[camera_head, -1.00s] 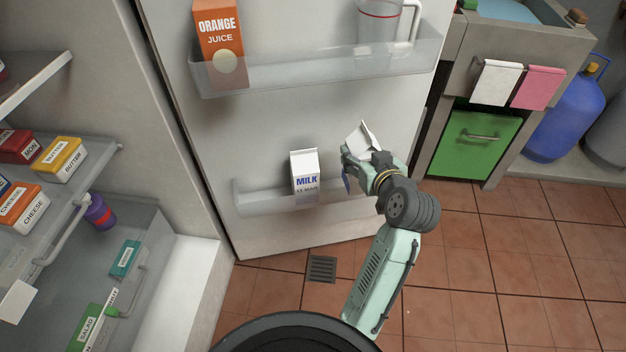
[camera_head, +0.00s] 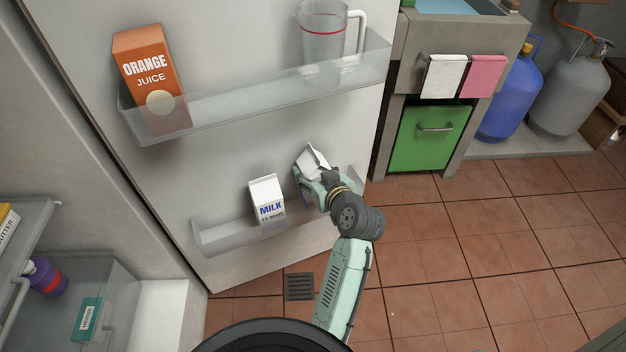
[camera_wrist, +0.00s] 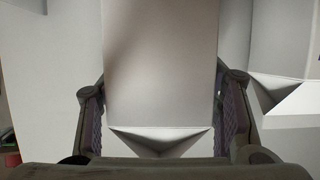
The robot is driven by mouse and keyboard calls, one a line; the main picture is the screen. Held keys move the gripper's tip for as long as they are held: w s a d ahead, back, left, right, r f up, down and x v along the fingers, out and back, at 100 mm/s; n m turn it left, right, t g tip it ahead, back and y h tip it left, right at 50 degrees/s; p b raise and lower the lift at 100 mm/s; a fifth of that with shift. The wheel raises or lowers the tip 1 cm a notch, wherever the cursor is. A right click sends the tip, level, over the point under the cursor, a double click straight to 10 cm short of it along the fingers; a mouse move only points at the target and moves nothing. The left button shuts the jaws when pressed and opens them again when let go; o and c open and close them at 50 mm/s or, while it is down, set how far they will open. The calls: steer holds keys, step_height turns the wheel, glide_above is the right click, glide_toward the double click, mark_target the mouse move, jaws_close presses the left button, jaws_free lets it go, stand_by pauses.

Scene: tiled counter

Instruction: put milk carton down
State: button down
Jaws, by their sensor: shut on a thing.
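My gripper (camera_head: 308,182) is shut on a white milk carton (camera_head: 313,160), whose gabled top shows above the fingers. In the wrist view the held carton (camera_wrist: 160,65) fills the middle, with a finger on each side. Its lower part is hidden in the head view by my gripper. A second carton, labelled MILK (camera_head: 267,202), stands in the lower door shelf (camera_head: 212,236), left of my gripper. It seems to be the white carton (camera_wrist: 285,40) at the right of the wrist view. Whether the held carton touches the shelf cannot be told.
The upper door shelf (camera_head: 225,108) holds orange juice (camera_head: 147,70) at left and a clear jug (camera_head: 325,40) at right. The lower shelf's right part lies behind my gripper. Fridge shelves are at left; a green cabinet (camera_head: 432,138) is at right.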

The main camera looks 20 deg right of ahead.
steer(key=shift+f, duration=1.35)
steer(key=shift+f, duration=0.1)
steer(key=shift+f, duration=0.15)
steer(key=c, duration=0.5)
jaws_free()
steer(key=shift+r, duration=0.2)
steer(key=b+v, duration=0.1)
steer(key=v, duration=1.1)
steer(key=shift+f, duration=0.1)
